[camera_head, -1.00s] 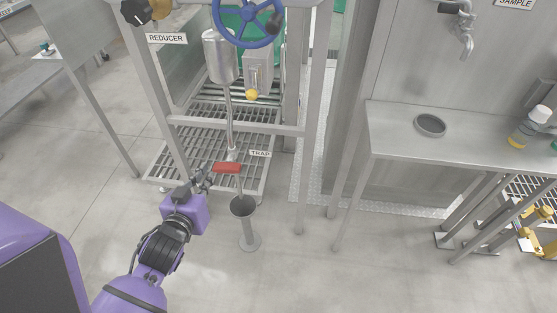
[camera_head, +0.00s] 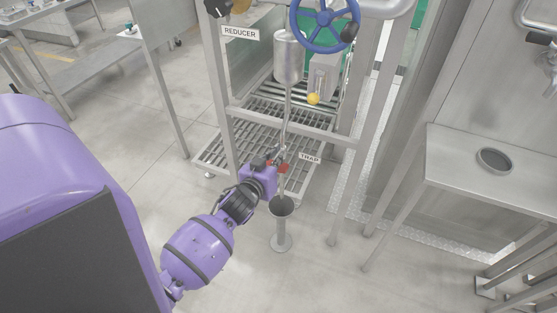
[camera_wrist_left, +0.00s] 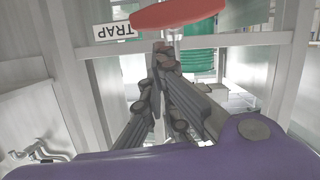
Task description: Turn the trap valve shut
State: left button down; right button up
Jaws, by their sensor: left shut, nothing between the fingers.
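The trap valve's red handle (camera_head: 284,169) sits on the thin vertical pipe above the open-topped drain stand (camera_head: 281,206), next to the TRAP label (camera_head: 310,158). In the head view my left gripper (camera_head: 277,156) is at the handle and hides part of it. The left wrist view shows the red handle (camera_wrist_left: 178,14) large at the top edge, lying crosswise. There my left fingers (camera_wrist_left: 163,52) are shut and empty, with their tips just short of the handle in the picture. Whether they touch it I cannot tell. My right gripper is not in view.
A metal frame (camera_head: 290,128) with a floor grating (camera_head: 225,155) stands around the pipe. A blue handwheel (camera_head: 325,18) and a yellow knob (camera_head: 313,99) are above. A steel table (camera_head: 455,160) stands at the right. The floor in front is clear.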

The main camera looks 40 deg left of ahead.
pick_arm(q)
jog(key=shift+f, duration=0.45)
jog(key=shift+d+f, duration=0.55)
jog(key=shift+f, duration=0.15)
jog(key=shift+p, duration=0.35)
